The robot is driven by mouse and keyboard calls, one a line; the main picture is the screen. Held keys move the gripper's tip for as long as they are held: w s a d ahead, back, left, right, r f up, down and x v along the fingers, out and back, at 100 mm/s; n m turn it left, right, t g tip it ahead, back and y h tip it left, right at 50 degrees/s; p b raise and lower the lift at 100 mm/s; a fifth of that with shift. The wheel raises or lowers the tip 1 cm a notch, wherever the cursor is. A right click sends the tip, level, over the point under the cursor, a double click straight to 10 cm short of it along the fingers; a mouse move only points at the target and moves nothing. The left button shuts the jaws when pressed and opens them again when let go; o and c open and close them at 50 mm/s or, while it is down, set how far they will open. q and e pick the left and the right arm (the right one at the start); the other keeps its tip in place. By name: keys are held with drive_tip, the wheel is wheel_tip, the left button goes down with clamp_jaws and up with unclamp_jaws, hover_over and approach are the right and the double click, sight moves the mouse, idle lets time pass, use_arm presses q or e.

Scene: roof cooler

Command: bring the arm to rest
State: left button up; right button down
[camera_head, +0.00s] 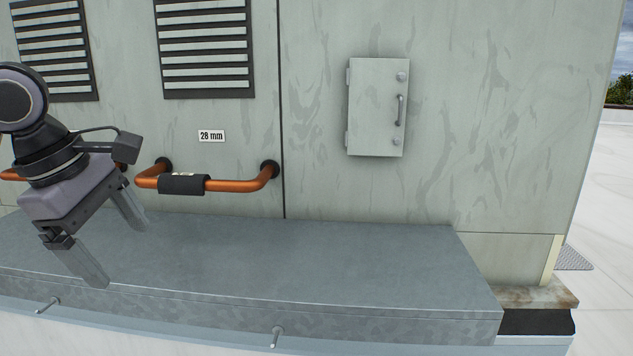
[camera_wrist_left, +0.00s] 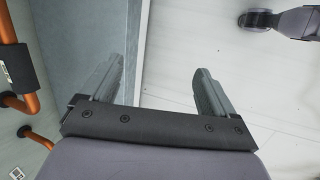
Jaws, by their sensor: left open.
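My left gripper (camera_head: 118,246) is at the left of the head view, in front of the copper pipe and above the grey metal ledge (camera_head: 330,270). Its two fingers are spread apart and point down and to the right. In the left wrist view the gripper (camera_wrist_left: 158,85) is open, with nothing between its fingers. The copper pipe (camera_head: 237,186) carries a black sleeve (camera_head: 182,184) and stands off the wall, apart from the fingers. My right gripper does not show in the head view.
The pale cabinet wall has two louvred vents (camera_head: 205,50), a "28 mm" label (camera_head: 211,136) and a small closed door box (camera_head: 376,107) with a handle. Short pins (camera_head: 277,337) stick out below the ledge front. The ledge top right of my left gripper is clear.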

use_arm(q)
drive_tip(key=s+d+f+n+g+h+p, duration=0.2)
drive_tip(key=d+n+h, duration=0.2)
drive_tip(key=d+h, duration=0.6)
drive_tip(key=s+d+f+n+g+h+p, duration=0.1)
drive_tip(key=s+d+f+n+g+h, duration=0.2)
drive_tip(key=d+h, duration=0.65)
drive_tip(key=w+a+f+n+t+y+p, duration=0.15)
drive_tip(key=a+f+n+t+y, duration=0.25)
drive_tip(key=f+n+t+y, duration=0.95)
drive_tip(key=w+a+f+n+t+h+p, duration=0.1)
drive_tip(key=w+a+n+t, duration=0.35)
drive_tip(key=n, duration=1.75)
drive_tip(key=s+a+f+n+g+y, duration=0.2)
drive_tip(key=s+f+n, duration=0.3)
drive_tip(key=s+f, duration=0.3)
drive_tip(key=s+a+f+n+g+y+p, duration=0.1)
drive_tip(key=s+a+f+n+g+y, duration=0.2)
drive_tip(key=s+f, duration=0.5)
wheel_tip(320, 180, down, 2)
drive_tip(key=shift+s+f+n+g+y, duration=0.2)
drive_tip(key=shift+f+n+g+y, duration=0.1)
drive_tip(key=shift+n+y, duration=0.8)
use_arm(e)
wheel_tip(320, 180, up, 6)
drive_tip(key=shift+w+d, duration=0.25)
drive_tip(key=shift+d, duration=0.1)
